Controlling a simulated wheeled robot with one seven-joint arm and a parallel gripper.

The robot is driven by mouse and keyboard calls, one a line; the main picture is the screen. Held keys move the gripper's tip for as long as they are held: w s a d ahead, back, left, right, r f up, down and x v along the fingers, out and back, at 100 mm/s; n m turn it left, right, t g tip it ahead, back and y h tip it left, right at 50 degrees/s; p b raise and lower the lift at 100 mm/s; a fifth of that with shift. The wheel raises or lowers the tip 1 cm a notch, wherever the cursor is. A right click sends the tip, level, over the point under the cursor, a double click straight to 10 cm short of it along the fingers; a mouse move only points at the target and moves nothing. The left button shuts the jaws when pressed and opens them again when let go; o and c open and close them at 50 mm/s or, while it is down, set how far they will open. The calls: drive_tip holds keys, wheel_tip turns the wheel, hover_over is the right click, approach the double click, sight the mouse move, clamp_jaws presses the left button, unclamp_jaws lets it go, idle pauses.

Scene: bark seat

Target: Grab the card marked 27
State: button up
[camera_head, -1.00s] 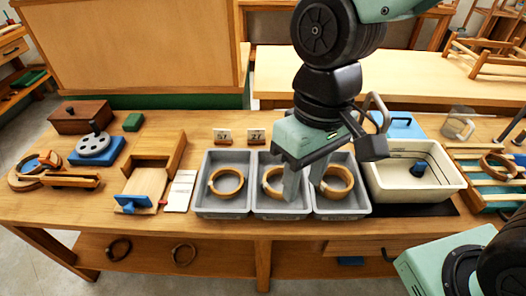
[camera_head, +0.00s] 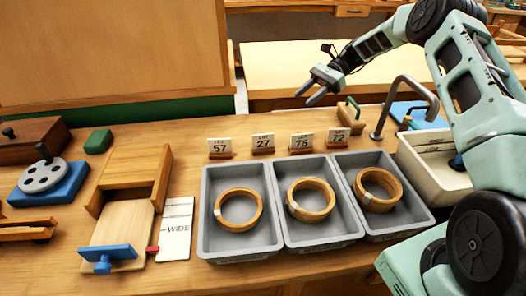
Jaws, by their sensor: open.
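The card marked 27 (camera_head: 263,142) is a small white card standing upright in a wooden holder at the back of the bench. It is second from the left in a row with cards marked 57 (camera_head: 220,147), 75 (camera_head: 301,140) and 72 (camera_head: 338,137). My gripper (camera_head: 309,95) is open and empty. In the picture it shows above and behind the row, up and to the right of the 27 card, apart from it. Nothing hides the card's face.
Three grey trays (camera_head: 207,215) holding wooden rings stand in front of the cards. A curved metal tap (camera_head: 408,82) and a pale basin (camera_head: 425,160) are on the right. A wooden box with a blue handle (camera_head: 108,252) and a white sheet (camera_head: 176,228) lie left.

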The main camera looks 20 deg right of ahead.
drive_tip(key=p+x, duration=0.2)
drive_tip(key=x, duration=0.9)
drive_tip(key=p, duration=0.1)
hover_over(267, 146)
drive_tip(key=shift+w+d+f, duration=0.1)
drive_tip(key=shift+w+f, duration=0.15)
drive_tip(key=shift+f, duration=0.6)
drive_tip(key=shift+w+f, duration=0.2)
drive_tip(key=shift+f, duration=0.65)
clamp_jaws()
